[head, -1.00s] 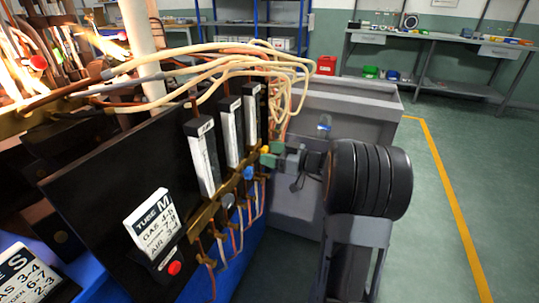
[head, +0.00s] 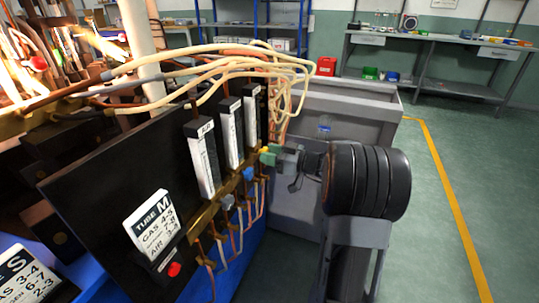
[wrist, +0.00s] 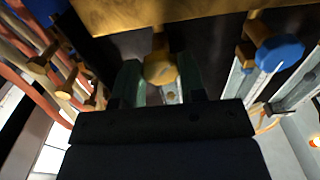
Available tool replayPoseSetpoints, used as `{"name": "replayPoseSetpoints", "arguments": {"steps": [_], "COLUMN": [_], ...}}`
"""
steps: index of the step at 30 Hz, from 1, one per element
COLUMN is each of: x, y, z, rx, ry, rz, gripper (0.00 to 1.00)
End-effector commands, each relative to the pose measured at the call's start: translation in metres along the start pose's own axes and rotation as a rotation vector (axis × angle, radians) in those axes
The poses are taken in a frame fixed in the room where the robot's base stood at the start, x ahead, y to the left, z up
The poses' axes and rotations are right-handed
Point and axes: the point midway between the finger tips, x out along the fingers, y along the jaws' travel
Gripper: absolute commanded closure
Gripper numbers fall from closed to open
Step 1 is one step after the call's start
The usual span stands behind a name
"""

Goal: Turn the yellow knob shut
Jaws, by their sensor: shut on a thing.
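The yellow knob (wrist: 160,69) sits on the brass manifold at the far end of the black panel. It also shows as a small yellow spot in the head view (head: 265,148). My gripper (head: 271,153) reaches it from the right, its green fingertips on the knob. In the wrist view my gripper (wrist: 159,82) has one finger on each side of the knob, shut on it. The knob's rear and the valve behind it are mostly hidden.
A blue knob (head: 248,174) and a grey knob (head: 227,202) stand nearer along the manifold. Flow meters (head: 230,133) rise above, with pale hoses (head: 230,68) overhead. Flames (head: 20,70) burn at the left. A grey bin (head: 350,110) stands behind my arm.

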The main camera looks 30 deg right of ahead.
Motion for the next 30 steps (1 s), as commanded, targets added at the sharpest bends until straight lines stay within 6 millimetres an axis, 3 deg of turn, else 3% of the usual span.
{"name": "replayPoseSetpoints", "arguments": {"steps": [11, 30], "x": [-0.0001, 0.0], "y": [-0.001, -0.0021], "z": [0.0025, 0.0001], "rx": [0.147, 0.749], "ry": [-0.001, -0.002], "rz": [-0.001, -0.002], "gripper": [0.86, 0.86]}}
